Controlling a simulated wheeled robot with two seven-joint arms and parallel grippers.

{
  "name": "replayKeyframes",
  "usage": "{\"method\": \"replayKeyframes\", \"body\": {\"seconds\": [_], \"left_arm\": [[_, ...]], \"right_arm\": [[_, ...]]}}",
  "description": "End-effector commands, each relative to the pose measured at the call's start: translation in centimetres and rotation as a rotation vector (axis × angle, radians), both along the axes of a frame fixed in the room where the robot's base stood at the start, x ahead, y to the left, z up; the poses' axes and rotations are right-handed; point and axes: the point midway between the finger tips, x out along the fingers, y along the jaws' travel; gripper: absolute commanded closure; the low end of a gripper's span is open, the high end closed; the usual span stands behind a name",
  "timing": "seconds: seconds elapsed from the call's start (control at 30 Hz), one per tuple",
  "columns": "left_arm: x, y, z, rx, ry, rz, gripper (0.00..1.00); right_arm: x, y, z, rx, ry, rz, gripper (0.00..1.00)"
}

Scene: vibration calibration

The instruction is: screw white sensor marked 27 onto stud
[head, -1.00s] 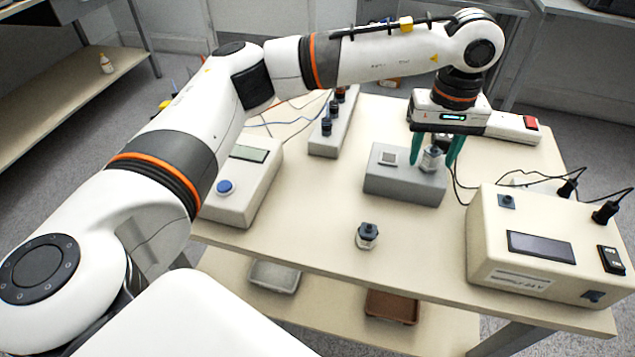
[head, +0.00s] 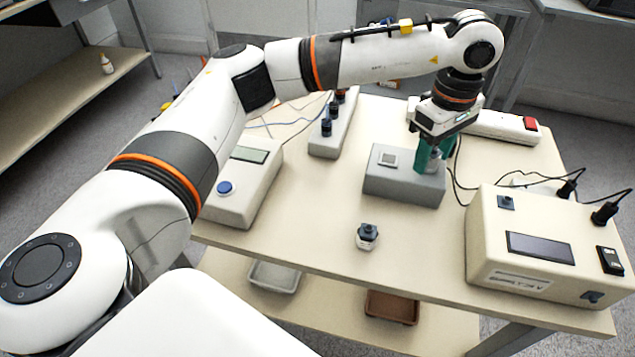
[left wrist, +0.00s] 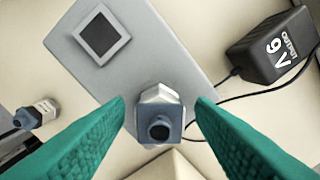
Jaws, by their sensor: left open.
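A white hexagonal sensor with a blue-grey top (left wrist: 160,118) stands at one end of the grey block (head: 390,185). My left gripper (head: 434,155) is over that end, its green fingers open on either side of the sensor. In the left wrist view the sensor sits between the fingertips (left wrist: 160,100), with a visible gap on both sides. A second white sensor with a dark blue top (head: 367,236) stands on the table in front of the block; it also shows in the left wrist view (left wrist: 36,114). I can read no 27 on either. The stud is not visible. My right gripper is out of view.
A beige box with a dark screen (head: 540,247) stands at the right, a beige device with a blue button (head: 240,185) at the left. A grey rack (head: 333,130) and a power strip (head: 505,126) lie behind. A black 9V adapter (left wrist: 270,45) and cables lie near the block.

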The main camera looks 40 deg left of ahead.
Motion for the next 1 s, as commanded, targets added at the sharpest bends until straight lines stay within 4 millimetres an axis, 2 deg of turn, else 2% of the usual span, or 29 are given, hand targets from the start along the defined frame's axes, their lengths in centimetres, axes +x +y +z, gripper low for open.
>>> {"method": "replayKeyframes", "body": {"seconds": [0.17, 0.47, 0.63, 1.0], "left_arm": [[0.0, -0.01, -0.01, 0.0, 0.0, 0.0, 0.52], [0.01, -0.01, 0.01, 0.0, 0.0, -0.001, 1.0], [0.01, 0.0, -0.01, 0.0, -0.001, -0.047, 1.0], [-0.03, 0.02, -0.02, 0.002, -0.001, -0.295, 1.0]], "right_arm": [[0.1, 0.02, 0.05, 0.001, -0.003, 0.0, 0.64], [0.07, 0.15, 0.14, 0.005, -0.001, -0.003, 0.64], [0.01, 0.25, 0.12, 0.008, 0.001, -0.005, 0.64], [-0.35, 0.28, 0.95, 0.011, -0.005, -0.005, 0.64]]}}
